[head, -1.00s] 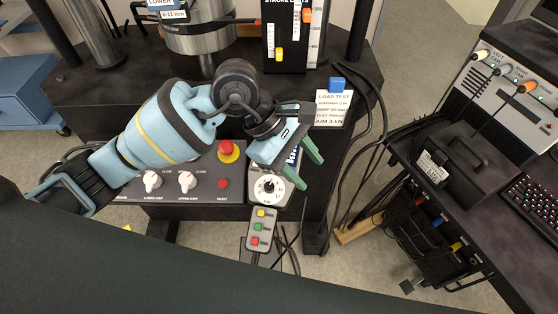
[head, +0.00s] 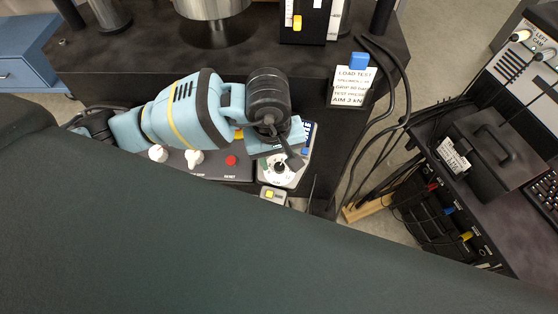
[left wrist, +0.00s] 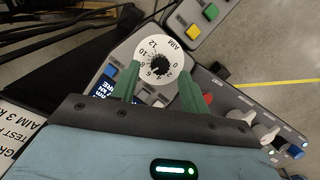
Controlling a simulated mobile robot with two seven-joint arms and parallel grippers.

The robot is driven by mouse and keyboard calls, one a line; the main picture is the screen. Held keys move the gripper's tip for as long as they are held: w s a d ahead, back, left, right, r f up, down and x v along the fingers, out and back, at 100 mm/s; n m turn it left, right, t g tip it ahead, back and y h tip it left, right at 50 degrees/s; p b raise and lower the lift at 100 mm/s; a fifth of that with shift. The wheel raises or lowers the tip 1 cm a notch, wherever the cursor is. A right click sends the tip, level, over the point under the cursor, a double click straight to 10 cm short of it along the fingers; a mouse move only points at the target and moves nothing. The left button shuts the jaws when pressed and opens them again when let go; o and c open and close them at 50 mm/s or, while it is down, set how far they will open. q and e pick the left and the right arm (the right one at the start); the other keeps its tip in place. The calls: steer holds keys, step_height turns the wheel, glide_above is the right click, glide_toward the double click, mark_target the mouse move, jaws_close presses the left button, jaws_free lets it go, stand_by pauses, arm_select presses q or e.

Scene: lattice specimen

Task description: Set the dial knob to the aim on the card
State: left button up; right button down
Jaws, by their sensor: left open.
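The dial knob (head: 280,167) is a black knob on a round white scale on the control panel. In the left wrist view the knob (left wrist: 160,66) shows from above, ringed by numbers and the word AIM; its exact setting is too small to read. The card (head: 352,87) hangs at the table's front edge under a blue clip and reads AIM 3 KN. My left gripper (left wrist: 158,70) is open, its two green fingers on either side of the dial in that view; touching cannot be told. My right gripper is not in view.
A red button (head: 231,160) and white knobs (head: 194,157) sit left of the dial. A pendant with coloured buttons (head: 272,194) is just in front. Black cables (head: 398,90) hang right of the card. A side desk with a black case (head: 497,150) stands at right.

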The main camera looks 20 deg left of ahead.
mark_target(280, 168)
arm_select(q)
steer(key=shift+w+d+f, duration=0.1)
steer(key=shift+f, duration=1.3)
steer(key=shift+c, duration=0.2)
jaws_close()
